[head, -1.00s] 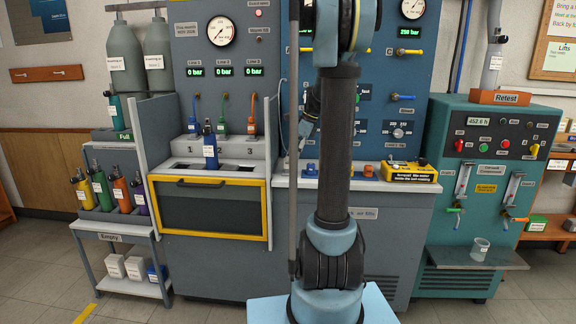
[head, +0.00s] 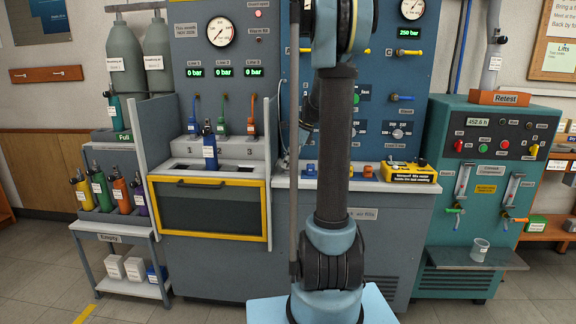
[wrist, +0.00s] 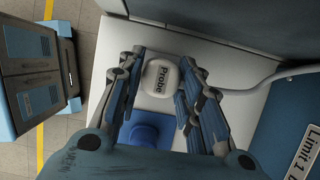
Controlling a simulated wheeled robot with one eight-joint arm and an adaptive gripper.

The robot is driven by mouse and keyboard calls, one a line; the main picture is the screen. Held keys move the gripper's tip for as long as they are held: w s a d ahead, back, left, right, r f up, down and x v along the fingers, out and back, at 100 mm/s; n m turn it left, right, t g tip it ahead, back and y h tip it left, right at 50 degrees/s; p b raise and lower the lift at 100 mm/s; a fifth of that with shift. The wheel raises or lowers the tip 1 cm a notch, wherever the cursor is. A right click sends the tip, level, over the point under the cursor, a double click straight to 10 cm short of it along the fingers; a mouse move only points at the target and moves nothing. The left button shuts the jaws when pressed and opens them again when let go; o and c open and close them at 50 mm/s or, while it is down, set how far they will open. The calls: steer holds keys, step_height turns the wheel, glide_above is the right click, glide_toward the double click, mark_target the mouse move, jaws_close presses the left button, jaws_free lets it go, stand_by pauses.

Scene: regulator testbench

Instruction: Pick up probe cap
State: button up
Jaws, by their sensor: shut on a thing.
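The probe cap (wrist: 160,78) is a rounded white piece marked "Probe" in the wrist view. My gripper (wrist: 159,82) has its two dark fingers on either side of the cap and is shut on it. A blue block with a round boss (wrist: 148,140) lies just below the cap in the picture, on the pale bench top. I cannot tell whether the cap touches anything beneath it. In the head view my own arm hides the gripper and the cap.
A pale hose (wrist: 262,82) curves close by on the right of the cap. A blue panel marked "Limit 1" (wrist: 305,145) is at lower right. In the head view, a yellow instrument (head: 408,172) and blue and orange pieces (head: 310,170) stand on the bench.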

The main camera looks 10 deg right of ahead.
step_height(320, 180, up, 10)
stand_by(0.6)
